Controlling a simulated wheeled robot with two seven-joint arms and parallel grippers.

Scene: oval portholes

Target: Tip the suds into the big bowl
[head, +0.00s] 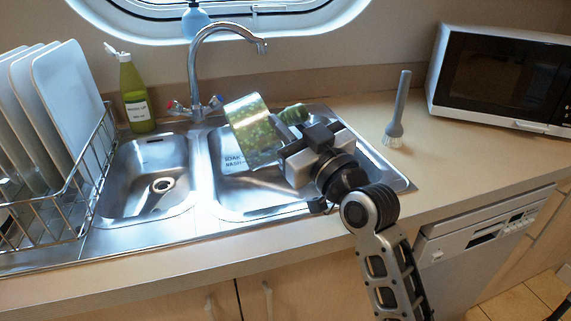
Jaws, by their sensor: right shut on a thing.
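A shiny, green-tinted container (254,131) is held tilted over the big right-hand sink bowl (262,207). My right gripper (284,145) is shut on it, with the arm coming in from the lower right. The gripper hides part of the container and the right part of the bowl. I cannot make out suds in the container or in the bowl. My left gripper is not in view.
The curved tap (194,70) stands behind the bowls, close to the container. A green bottle (134,95) stands behind the small bowl. A rack (95,150) with white plates (68,95) is at left. A grey-handled brush (398,110) and a microwave (505,75) are at right.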

